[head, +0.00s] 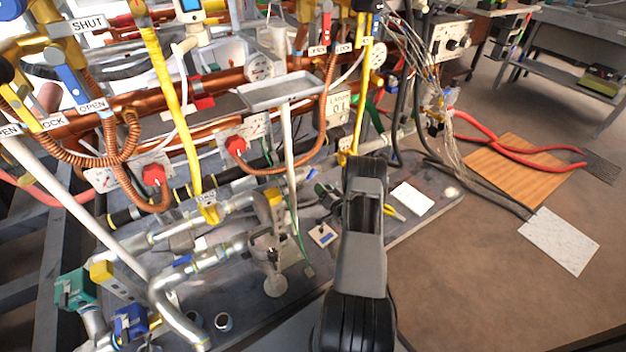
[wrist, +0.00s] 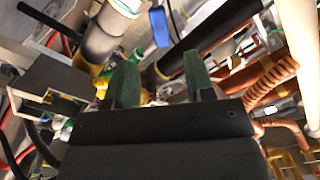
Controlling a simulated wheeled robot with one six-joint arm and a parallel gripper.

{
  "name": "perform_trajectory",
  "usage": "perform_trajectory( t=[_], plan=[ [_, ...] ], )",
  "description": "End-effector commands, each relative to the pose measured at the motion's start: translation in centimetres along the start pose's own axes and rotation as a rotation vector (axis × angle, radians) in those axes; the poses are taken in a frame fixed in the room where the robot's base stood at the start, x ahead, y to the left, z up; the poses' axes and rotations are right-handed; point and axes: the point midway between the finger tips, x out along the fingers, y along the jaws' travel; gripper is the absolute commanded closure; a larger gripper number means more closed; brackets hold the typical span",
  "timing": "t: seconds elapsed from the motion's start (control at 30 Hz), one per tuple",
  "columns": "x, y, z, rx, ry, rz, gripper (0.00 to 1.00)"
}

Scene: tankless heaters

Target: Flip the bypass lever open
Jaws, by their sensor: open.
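No label reading "bypass" can be made out, so I cannot tell which handle is the bypass lever. In the wrist view a blue lever handle (wrist: 159,26) hangs beside a grey-white pipe, beyond my gripper (wrist: 162,78). My gripper's two green-padded fingers are apart with nothing clearly held between them; they appear short of the blue handle. In the head view my dark arm reaches up at centre right and hides its own fingertips. Other handles there are a blue lever (head: 68,84) by an OPEN label and a red lever (head: 326,27) between OPEN and LOCK labels.
Copper pipes (head: 190,82), hoses and a small grey tray (head: 280,92) crowd the space left of my arm. Loose wires (head: 415,70) hang to the right. A wooden board (head: 520,165) and red cables lie on the floor, with open floor at lower right.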

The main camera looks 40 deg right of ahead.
Motion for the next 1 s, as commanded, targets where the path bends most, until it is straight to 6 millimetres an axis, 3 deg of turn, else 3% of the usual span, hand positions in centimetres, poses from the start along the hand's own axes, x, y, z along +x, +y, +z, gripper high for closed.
perform_trajectory(
  t=[0.2,0.4,0.6,0.93,1.0],
  plan=[
    [4.1,0.1,0.2,-0.003,0.0,-0.002,0.51],
    [6.6,0.1,0.2,-0.002,-0.001,-0.001,0.51],
    [7.7,0.1,0.1,-0.001,0.0,0.002,0.51],
    [8.0,0.0,0.0,-0.001,-0.001,0.002,0.51],
    [7.9,0.0,0.0,-0.001,-0.001,0.002,0.57]
  ],
)
